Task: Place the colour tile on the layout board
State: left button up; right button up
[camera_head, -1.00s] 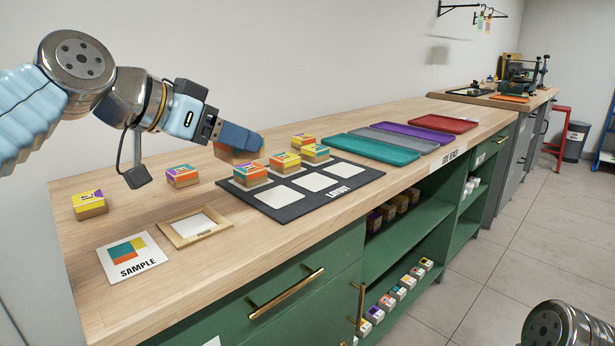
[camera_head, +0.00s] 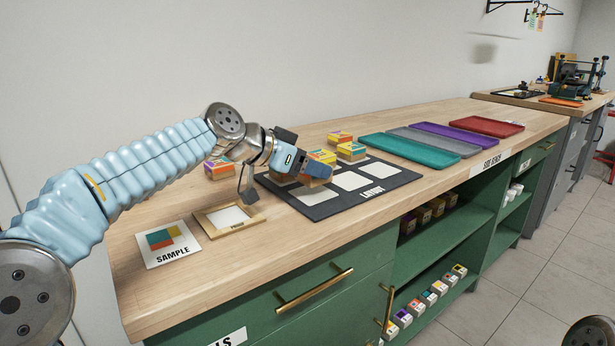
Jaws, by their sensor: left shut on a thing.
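The black layout board (camera_head: 398,180), marked LAYOUT, lies on the wooden bench. Several tiles stand along its far side, among them a yellow-topped tile (camera_head: 320,156) and another yellow and teal tile (camera_head: 351,150). A tile at the board's far left is mostly hidden by my gripper. My left gripper (camera_head: 316,172) is low over the board's left part, shut on a wooden-sided colour tile (camera_head: 312,182). The fingers hide most of this tile and its top colours. I cannot tell whether it touches the board. Two white front cells (camera_head: 350,180) to the right are bare.
A SAMPLE card (camera_head: 167,243) and a wooden frame (camera_head: 205,226) lie left of the board. A loose tile (camera_head: 218,168) stands behind my left arm, another tile (camera_head: 340,137) beyond the board. The teal tray (camera_head: 410,150) and other trays lie to the right. Shelves below hold small blocks.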

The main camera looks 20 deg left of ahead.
aim_at(302, 177)
pick_arm(q)
jog(key=shift+s+f, duration=0.1)
jog(key=shift+f, duration=1.15)
jog(key=shift+f+b, duration=0.25)
jog(key=shift+b, duration=0.1)
jog(key=o, duration=1.1)
jog(key=shift+r, duration=0.1)
jog(key=shift+r, duration=0.1)
jog(key=shift+a+r+p, duration=0.1)
jog(key=shift+r+p, duration=0.05)
jog(key=shift+p, duration=0.2)
jog(key=b+v, duration=0.1)
jog(key=v, duration=1.1)
